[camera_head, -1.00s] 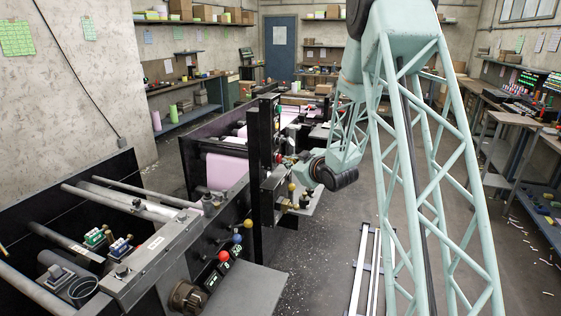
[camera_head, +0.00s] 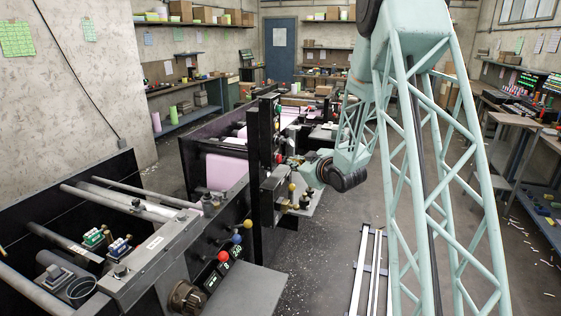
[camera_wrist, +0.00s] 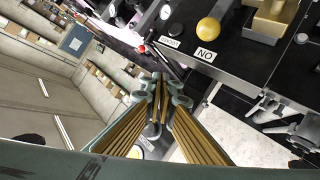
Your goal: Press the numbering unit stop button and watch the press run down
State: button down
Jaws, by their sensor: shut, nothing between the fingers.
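My gripper (camera_wrist: 160,82) is shut and empty in the wrist view, its fingertips together beside the edge of a dark machine panel (camera_wrist: 232,58). A small red knob or button (camera_wrist: 143,48) shows just beyond the tips; I see a gap in the picture but cannot judge the depth. In the head view my wrist is at the right of the black control post (camera_head: 265,145), which carries a red button (camera_head: 280,157). I cannot tell which is the numbering unit stop button.
Pink paper (camera_head: 227,172) runs through the press left of the post. Brass fittings (camera_head: 292,188) stick out below my wrist. A red ball knob (camera_head: 223,256) and a blue one (camera_head: 237,239) stand nearer. The floor to the right holds pale rails (camera_head: 370,270).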

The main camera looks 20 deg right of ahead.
jog(key=shift+s+d+b, duration=0.45)
jog(key=shift+s+d, duration=0.8)
dwell(0.3)
jog(key=s+a+r+m+g+h, duration=0.25)
jog(key=s+a+r, duration=0.45)
jog(key=s, duration=0.4)
jog(key=s+a+r+m+g+h, duration=0.1)
jog(key=s+a+r+g, duration=0.3)
jog(key=s+r, duration=0.55)
jog(key=s+a+g+y, duration=0.1)
jog(key=s+a, duration=0.4)
jog(key=s, duration=0.9)
jog(key=s+a+m+g, duration=0.1)
jog(key=s+a, duration=0.5)
jog(key=s, duration=0.8)
jog(key=s+a+f+m+g+y, duration=0.1)
jog(key=s+a, duration=0.4)
jog(key=s, duration=0.9)
jog(key=shift+a+g+y, duration=0.2)
jog(key=shift+g+y, duration=0.15)
jog(key=shift+g, duration=0.2)
